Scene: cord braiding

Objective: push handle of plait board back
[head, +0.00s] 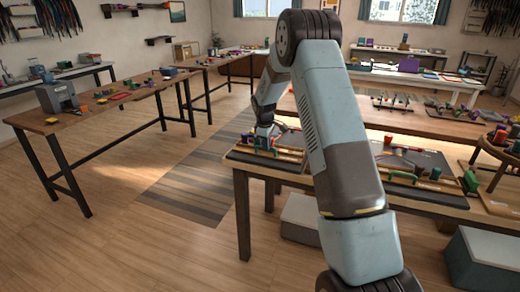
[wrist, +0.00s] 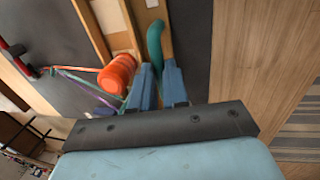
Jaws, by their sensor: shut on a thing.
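The plait board (wrist: 92,25) is a wooden frame in the wrist view, with a teal curved handle (wrist: 154,38) at its end. My gripper (wrist: 157,72) has its two blue fingers close together at the lower end of the handle and is shut on it. The exact contact is partly hidden by the fingers. An orange spool (wrist: 117,73) with coloured cords sits just left of the fingers. In the head view the board (head: 268,152) lies at the left end of the near table, and my gripper (head: 265,137) is low over it, small and partly hidden.
More boards with pegs and a green handle (head: 440,184) lie further right on the same table (head: 242,168). A round stand with spools (head: 508,142) is at the far right. Bare floor (head: 150,215) lies left of the table.

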